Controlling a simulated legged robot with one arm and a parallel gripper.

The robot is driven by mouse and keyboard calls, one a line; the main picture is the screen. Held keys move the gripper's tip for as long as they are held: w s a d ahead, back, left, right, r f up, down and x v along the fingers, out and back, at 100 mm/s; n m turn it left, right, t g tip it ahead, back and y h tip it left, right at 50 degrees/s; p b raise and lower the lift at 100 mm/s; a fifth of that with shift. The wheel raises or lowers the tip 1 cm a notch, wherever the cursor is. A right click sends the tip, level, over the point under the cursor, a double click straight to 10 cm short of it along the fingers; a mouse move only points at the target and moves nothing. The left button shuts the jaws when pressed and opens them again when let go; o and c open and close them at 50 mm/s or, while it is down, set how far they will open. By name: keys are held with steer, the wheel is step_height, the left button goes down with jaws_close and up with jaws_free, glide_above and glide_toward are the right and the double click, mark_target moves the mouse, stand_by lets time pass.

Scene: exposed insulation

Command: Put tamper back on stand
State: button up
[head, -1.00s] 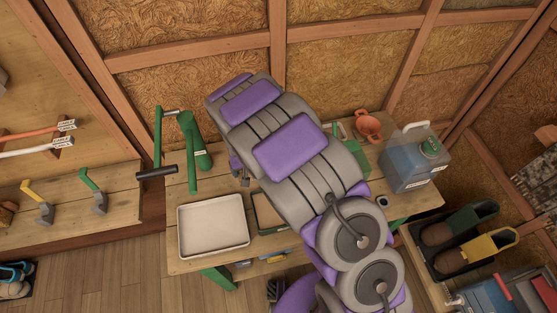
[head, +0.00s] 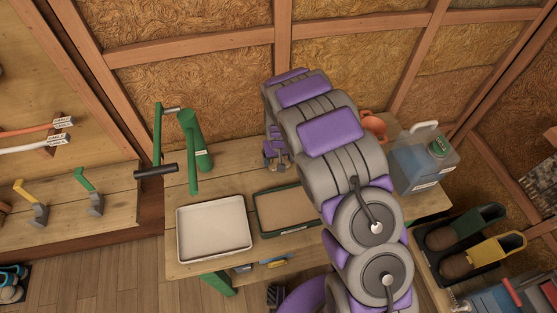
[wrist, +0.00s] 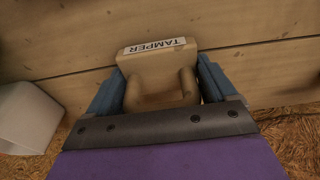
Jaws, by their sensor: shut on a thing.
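In the wrist view, a pale wooden piece with a label reading TAMPER (wrist: 155,75), upside down, sits between the two blue fingers of my gripper (wrist: 158,88). It looks like the tamper's stand, with a forked front toward me. The fingers are closed in along its two sides. No separate tamper can be made out; the gripper's dark front plate hides what lies below. In the head view my gripper (head: 276,158) is over the back of the workbench (head: 235,165), partly hidden by my arm.
A cream tray (head: 214,228) and a green-rimmed tray (head: 285,210) lie at the bench front. A green tool (head: 195,140) stands back left. An orange item (head: 374,126) and a blue jug (head: 422,160) are to the right. A white container (wrist: 25,118) shows in the wrist view.

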steer(key=shift+a+f, duration=0.1)
steer(key=shift+f, duration=0.1)
steer(key=shift+r, duration=0.1)
steer(key=shift+d, duration=0.25)
steer(key=o, duration=0.9)
steer(key=shift+a, duration=0.15)
